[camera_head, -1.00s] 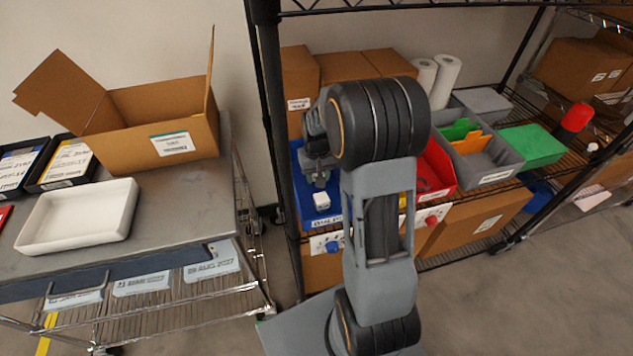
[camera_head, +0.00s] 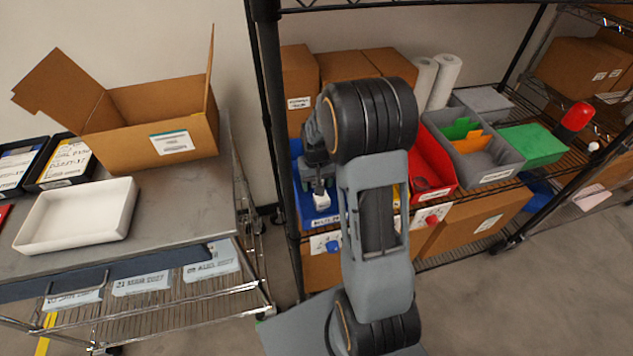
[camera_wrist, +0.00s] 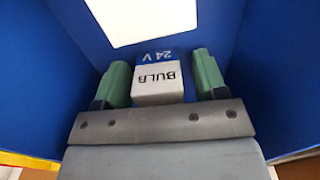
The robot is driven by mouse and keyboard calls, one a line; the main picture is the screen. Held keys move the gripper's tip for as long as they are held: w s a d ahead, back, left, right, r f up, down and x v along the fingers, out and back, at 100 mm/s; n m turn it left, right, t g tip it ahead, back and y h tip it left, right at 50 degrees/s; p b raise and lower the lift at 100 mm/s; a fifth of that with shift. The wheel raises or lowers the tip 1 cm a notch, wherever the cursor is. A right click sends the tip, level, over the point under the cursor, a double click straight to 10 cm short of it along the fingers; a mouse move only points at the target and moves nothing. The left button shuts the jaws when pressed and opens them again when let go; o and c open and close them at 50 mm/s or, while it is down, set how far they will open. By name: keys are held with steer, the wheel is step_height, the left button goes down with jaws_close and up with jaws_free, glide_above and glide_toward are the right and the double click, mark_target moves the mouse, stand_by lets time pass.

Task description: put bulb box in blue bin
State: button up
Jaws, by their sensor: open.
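The bulb box (camera_wrist: 158,80) is a small white box with a blue end, marked BULB 24 V. In the wrist view it sits between the green fingertips of my gripper (camera_wrist: 160,82), which is open with a narrow gap on the right side. In the head view the box (camera_head: 321,202) is inside the blue bin (camera_head: 303,196) on the rack shelf. The blue walls (camera_wrist: 268,75) surround my gripper in the wrist view. My gripper (camera_head: 320,191) reaches down into the bin, and my arm hides the bin's right part. I cannot tell what the box rests on.
A red bin (camera_head: 432,172) and a grey bin (camera_head: 480,160) with dividers stand right of my arm. Cartons (camera_head: 345,66) stand behind the bins. A black rack post (camera_head: 276,120) is close on the left. A cart at left holds a white tray (camera_head: 78,215) and an open carton (camera_head: 150,145).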

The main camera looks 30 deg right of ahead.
step_height(320, 180, up, 12)
steer(key=shift+r+p, duration=0.2)
steer(key=shift+p, duration=0.25)
steer(key=shift+s+f, duration=0.1)
stand_by(0.7)
